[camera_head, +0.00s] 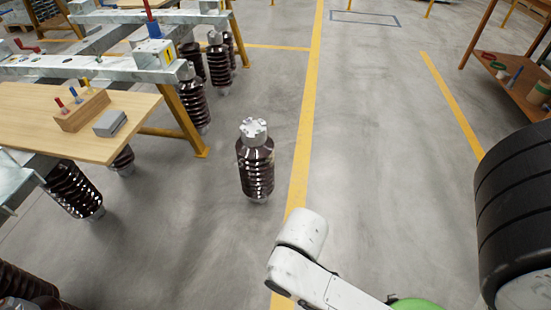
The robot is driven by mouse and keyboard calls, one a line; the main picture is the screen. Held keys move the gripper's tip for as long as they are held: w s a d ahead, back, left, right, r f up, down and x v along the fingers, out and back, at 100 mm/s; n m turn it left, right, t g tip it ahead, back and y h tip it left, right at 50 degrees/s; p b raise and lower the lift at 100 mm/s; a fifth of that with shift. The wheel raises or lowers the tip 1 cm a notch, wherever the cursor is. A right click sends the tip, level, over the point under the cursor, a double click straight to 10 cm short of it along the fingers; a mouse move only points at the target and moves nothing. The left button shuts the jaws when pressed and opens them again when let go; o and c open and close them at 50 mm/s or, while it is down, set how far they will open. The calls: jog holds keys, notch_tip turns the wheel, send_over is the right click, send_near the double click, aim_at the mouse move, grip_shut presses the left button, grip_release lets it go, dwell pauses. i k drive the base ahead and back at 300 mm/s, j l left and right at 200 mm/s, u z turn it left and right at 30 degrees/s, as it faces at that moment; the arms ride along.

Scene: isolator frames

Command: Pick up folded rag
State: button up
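A small grey flat block-like thing (110,123) lies on the wooden tabletop (35,120) at the left; it may be the folded rag, but its cloth texture is too small to tell. It lies just right of a wooden block (82,110) holding red, blue and yellow upright pieces. White links of my arm show at the bottom, right of the middle, over the floor and well away from the tabletop. My gripper is not in view.
A dark ribbed insulator (256,170) stands alone on the floor between the tabletop and my arm. More insulators stand below and behind the grey metal beams (95,66). A shelf (515,85) stands at the right. Floor along the yellow line (310,100) is clear.

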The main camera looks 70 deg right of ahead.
aim_at(111, 122)
jog(key=u, duration=0.35)
jog(key=i+l+u, duration=0.15)
jog(key=l+u, duration=0.2)
jog(key=i+l+u, duration=0.1)
jog(key=l+u, duration=0.2)
jog(key=i+l+u, duration=0.1)
jog(key=l+u, duration=0.25)
jog(key=j, duration=0.1)
